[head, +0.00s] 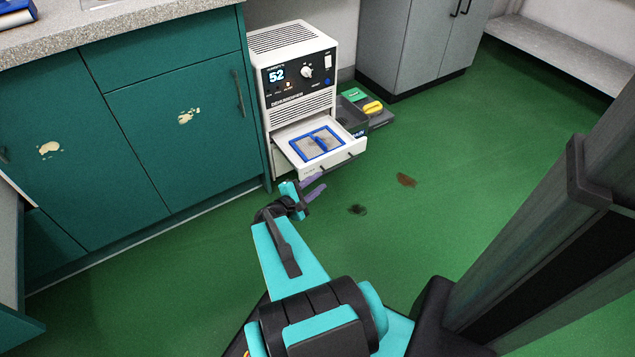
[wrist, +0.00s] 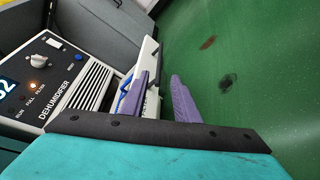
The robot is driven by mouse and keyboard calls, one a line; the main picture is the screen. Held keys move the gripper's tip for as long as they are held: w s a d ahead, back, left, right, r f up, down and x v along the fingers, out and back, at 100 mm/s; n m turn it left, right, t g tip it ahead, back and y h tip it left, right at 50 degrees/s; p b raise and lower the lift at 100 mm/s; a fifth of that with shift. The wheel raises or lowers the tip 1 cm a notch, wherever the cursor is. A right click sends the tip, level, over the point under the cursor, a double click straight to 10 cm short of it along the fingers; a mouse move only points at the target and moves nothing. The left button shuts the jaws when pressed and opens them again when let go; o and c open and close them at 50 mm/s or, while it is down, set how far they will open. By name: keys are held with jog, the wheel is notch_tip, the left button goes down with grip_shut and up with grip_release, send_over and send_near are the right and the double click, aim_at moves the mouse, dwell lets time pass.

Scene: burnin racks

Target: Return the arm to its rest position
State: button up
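My arm, teal and black, reaches forward from my base in the head view. My gripper (head: 311,188) is just in front of the pulled-out drawer of a white dehumidifier (head: 294,75). In the wrist view the two purple fingers of my gripper (wrist: 160,98) stand apart with green floor and the drawer's edge between them, and nothing is held. The drawer (head: 330,168) is open and holds a blue-framed tray (head: 318,143). Whether a finger touches the drawer front cannot be told.
Teal cabinets (head: 150,120) with a speckled counter stand at the left. Grey bins (head: 352,117) with a yellow item sit right of the dehumidifier. A grey cabinet (head: 415,45) stands behind. A dark post (head: 560,220) rises at the right. Dark stains (head: 406,180) mark the otherwise clear green floor.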

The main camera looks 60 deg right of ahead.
dwell(0.3)
jog(key=w+a+r+n+t+y+p, duration=0.1)
jog(key=w+a+r+p, duration=0.4)
jog(key=a+p, duration=0.4)
jog(key=w+a+r+n+t+y+p, duration=0.1)
jog(key=w+a+r+t+y+p, duration=0.1)
jog(key=w+a+r+p, duration=0.5)
jog(key=s+a+f+m+g+y+p, duration=0.1)
jog(key=s+a+y+p, duration=0.3)
jog(key=a, duration=0.7)
jog(key=s+a+f+m+g+y+p, duration=0.1)
jog(key=s+a+m+g+y+p, duration=0.2)
jog(key=a, duration=0.9)
jog(key=s+a+f+m+g+y+p, duration=0.1)
jog(key=s+a+y+p, duration=0.4)
jog(key=a, duration=0.6)
jog(key=s+m+g+p, duration=0.1)
jog(key=s+p, duration=0.1)
jog(key=shift+s+a+f+m+p, duration=0.15)
jog(key=shift+s+a+m+p, duration=0.15)
jog(key=shift+s+p, duration=0.1)
jog(key=shift+d, duration=0.1)
